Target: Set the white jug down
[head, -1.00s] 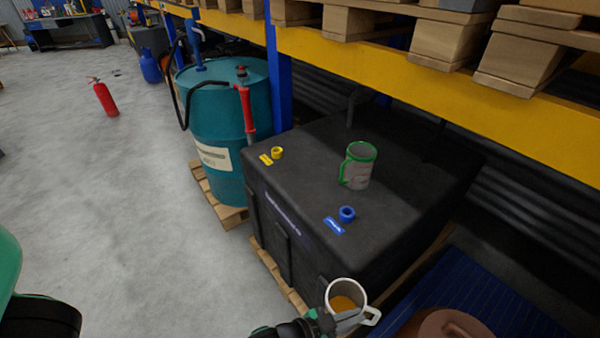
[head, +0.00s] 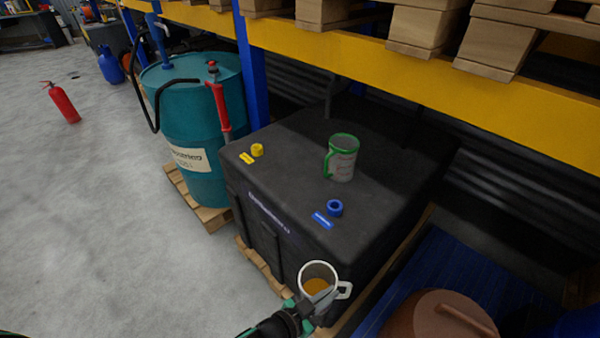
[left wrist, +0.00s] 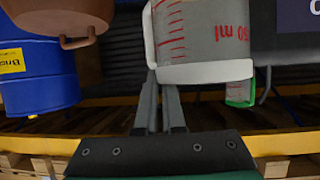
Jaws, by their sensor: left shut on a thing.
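The white jug (head: 311,272) has a white rim and handle and orange liquid inside. In the head view it is in front of the black tank's near edge, at the bottom middle. My left gripper (head: 314,298) is shut on it at its near side and holds it up. In the left wrist view the jug (left wrist: 205,40) shows upside down, with red measuring marks and a thick white rim, beside the fingers (left wrist: 161,95). The fingers' exact contact is partly hidden. My right gripper is not in view.
The black tank (head: 290,165) carries a green-rimmed jug (head: 343,160), a yellow cap (head: 257,150) and a blue cap (head: 335,208). Its top is otherwise clear. A teal drum (head: 195,115) stands left. A brown lidded container (head: 425,318) is at lower right. A yellow shelf beam (head: 400,75) crosses above.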

